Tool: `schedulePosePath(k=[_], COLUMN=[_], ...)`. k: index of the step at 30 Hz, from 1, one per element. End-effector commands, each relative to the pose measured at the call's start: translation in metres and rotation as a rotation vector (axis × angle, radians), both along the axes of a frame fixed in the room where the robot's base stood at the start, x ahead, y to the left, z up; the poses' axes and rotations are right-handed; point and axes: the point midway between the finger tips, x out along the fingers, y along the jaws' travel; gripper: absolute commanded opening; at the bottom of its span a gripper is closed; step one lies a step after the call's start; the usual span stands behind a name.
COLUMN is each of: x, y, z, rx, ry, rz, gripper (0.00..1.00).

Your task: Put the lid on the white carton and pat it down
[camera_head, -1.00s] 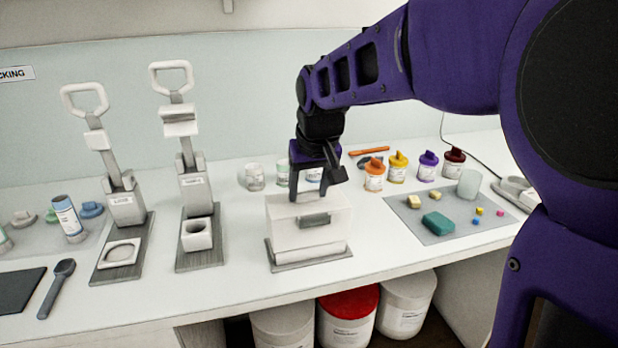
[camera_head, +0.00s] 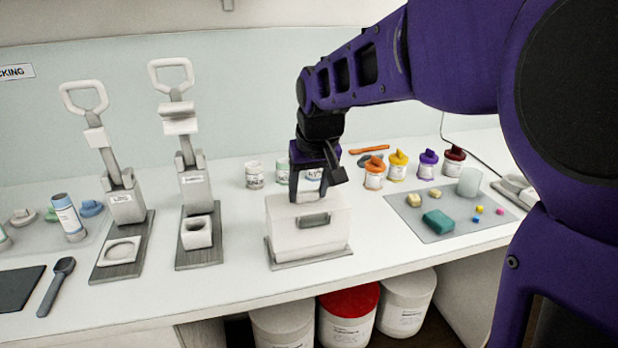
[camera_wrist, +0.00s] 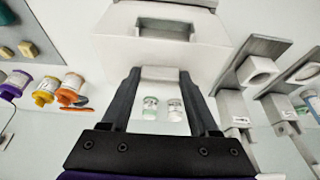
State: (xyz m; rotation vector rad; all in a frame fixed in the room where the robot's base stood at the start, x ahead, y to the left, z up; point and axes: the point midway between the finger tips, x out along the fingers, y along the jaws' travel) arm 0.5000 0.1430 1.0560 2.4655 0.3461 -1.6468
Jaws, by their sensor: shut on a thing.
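The white carton (camera_head: 306,240) stands upright on a thin grey plate (camera_head: 312,259) in the middle of the bench. A grey rectangular piece (camera_head: 314,220) marks its front; it also shows in the wrist view (camera_wrist: 165,28). The white lid (camera_head: 280,204) appears level on top, its seam with the carton hard to make out. My gripper (camera_head: 308,196) points down over the carton's back part. In the wrist view my fingers (camera_wrist: 160,100) are on both sides of a pale tab (camera_wrist: 160,74), which looks like the lid's grip. My fingers partly hide the contact.
Two upright lever presses (camera_head: 122,205) (camera_head: 195,190) stand to the left. Small jars (camera_head: 254,176) stand behind the carton and coloured-lid jars (camera_head: 397,168) at back right. A grey mat (camera_head: 450,230) with small blocks lies right. Bench is clear just around the carton.

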Motion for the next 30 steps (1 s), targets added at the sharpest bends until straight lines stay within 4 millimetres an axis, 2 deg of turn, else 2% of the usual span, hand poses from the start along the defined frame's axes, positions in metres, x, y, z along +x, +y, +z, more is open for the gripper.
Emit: schedulePosePath(k=[30], x=[0.0001], y=[0.0000], z=[-0.0110], rx=[0.000], ry=[-0.001], rz=[0.000], gripper=[0.00])
